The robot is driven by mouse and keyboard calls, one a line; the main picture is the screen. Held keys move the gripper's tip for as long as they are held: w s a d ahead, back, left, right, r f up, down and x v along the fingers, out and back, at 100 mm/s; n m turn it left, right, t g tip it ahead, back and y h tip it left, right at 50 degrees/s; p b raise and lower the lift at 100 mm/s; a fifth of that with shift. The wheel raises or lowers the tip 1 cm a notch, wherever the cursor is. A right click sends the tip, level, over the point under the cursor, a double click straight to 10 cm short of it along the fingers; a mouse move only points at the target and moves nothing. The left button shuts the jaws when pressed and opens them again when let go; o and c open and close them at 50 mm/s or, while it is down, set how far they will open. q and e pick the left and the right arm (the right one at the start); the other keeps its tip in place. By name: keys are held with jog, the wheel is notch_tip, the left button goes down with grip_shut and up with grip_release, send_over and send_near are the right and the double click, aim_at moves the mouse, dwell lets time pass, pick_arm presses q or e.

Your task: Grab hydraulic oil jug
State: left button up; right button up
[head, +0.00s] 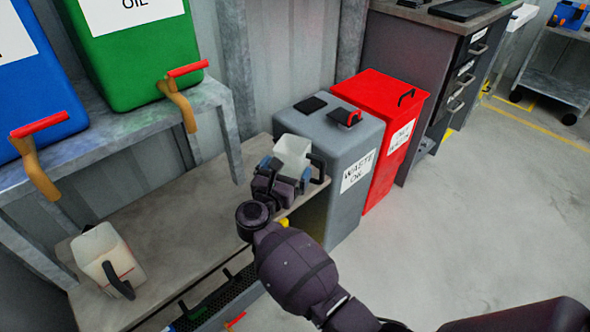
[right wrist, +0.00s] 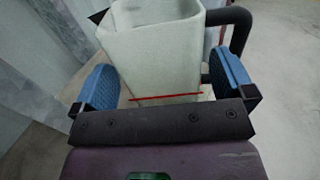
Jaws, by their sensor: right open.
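A pale translucent jug (head: 293,150) with a black handle stands at the right end of the wooden-topped bench, beside the grey waste oil bin. My right gripper (head: 283,170) is at this jug. In the right wrist view the jug (right wrist: 155,60) stands between the blue finger pads of my right gripper (right wrist: 165,88), with visible gaps on both sides. The jug's handle is on the right there, and a red line crosses its lower wall. A second pale jug (head: 98,250) with a black handle stands on the bench at the left. My left gripper is not in view.
The bench top (head: 180,215) is clear between the jugs. A grey waste oil bin (head: 350,135) and a red bin (head: 405,110) stand at the right. A metal shelf (head: 130,125) holds green (head: 140,65) and blue (head: 35,90) tanks with taps. Floor at right is open.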

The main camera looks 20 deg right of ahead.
jog(key=shift+x, duration=0.95)
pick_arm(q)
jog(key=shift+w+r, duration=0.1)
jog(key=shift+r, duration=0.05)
pick_arm(e)
jog(key=shift+w+d, duration=0.1)
jog(key=c, duration=0.9)
jog(key=shift+o, duration=0.2)
pick_arm(q)
jog(key=p, duration=0.3)
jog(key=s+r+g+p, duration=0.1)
jog(key=p, duration=0.2)
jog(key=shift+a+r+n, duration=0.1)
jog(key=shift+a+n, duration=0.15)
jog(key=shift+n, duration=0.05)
pick_arm(e)
notch_tip(320, 180, up, 20)
